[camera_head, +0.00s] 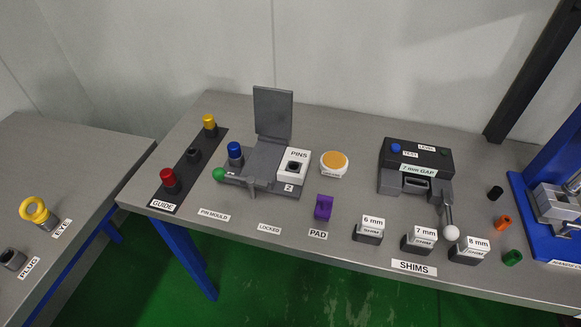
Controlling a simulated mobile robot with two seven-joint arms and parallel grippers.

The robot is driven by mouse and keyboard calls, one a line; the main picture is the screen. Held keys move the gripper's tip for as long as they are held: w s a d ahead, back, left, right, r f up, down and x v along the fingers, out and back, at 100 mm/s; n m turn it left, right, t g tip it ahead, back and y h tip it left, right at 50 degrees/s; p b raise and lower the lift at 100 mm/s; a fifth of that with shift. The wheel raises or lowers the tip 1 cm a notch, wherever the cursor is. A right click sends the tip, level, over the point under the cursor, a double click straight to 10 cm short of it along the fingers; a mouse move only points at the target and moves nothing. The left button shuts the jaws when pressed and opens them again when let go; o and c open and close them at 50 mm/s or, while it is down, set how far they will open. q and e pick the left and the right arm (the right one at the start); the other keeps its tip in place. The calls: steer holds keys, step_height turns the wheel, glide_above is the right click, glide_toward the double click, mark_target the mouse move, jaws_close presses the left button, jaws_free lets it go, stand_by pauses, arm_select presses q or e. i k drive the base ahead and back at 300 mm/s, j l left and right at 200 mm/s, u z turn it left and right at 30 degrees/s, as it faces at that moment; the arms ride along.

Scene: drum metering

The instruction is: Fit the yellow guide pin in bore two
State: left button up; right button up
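A yellow pin (209,122) stands upright at the far end of the black strip labelled GUIDE (160,204). A red pin (167,177) stands at its near end, and a dark socket (192,155) between them shows no coloured top. The grey pin mould (262,165) is to the right, its lid (273,113) raised. A blue-topped pin (235,149) stands at the mould's left. A white block marked PINS (293,162), with a dark round opening, sits at its right above a label "2" (289,187). Neither gripper is in view.
A green knob (218,174) is at the mould's left front, with a LOCKED label (269,228) nearby. An orange-topped disc (335,163), purple pad (323,206), shims (369,229) and a black gap gauge (417,165) stand to the right. A side table (75,165) is left.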

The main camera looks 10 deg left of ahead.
mark_target(209, 122)
steer(key=z, duration=1.2)
steer(key=k+j, duration=0.15)
steer(key=k, duration=0.4)
steer(key=k+j, duration=0.15)
steer(key=k, duration=0.45)
